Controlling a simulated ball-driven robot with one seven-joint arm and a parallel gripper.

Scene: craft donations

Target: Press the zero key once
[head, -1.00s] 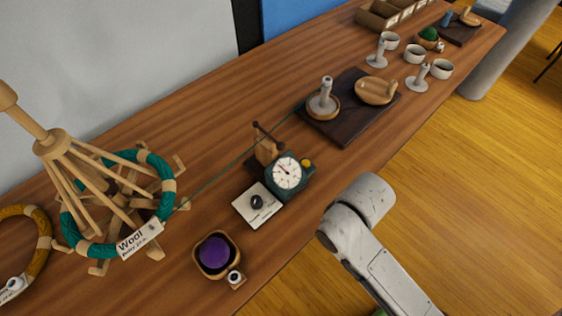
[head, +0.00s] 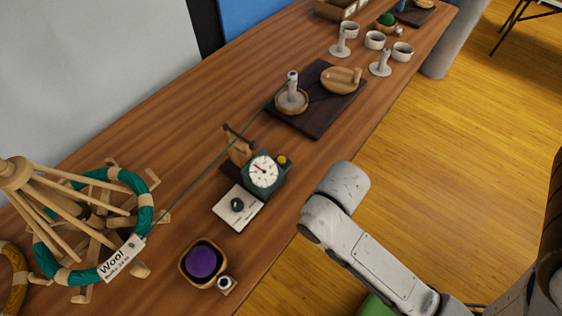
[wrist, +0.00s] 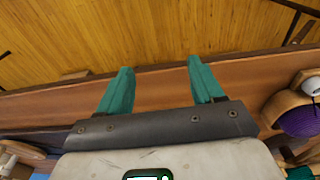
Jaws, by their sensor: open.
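A dark teal device with a round white dial (head: 262,171) stands on the table in the head view. A small yellow button (head: 282,159) sits at its upper right. A white plate with a black knob (head: 238,205) lies in front of it. No zero marking is readable, so I cannot tell which part is the zero key. My gripper (wrist: 160,70) shows only in the wrist view, its two teal fingers apart with nothing between them. Its fingers point across the table edge toward the floor. The dial device is not clear in the wrist view.
A wooden bowl with a purple ball (head: 202,262) stands near the dial device. A wooden winder with teal wool (head: 143,212) is at left, its thread running past the device to a spool (head: 291,97). White cups (head: 375,40) stand farther back. Open floor lies right of the table.

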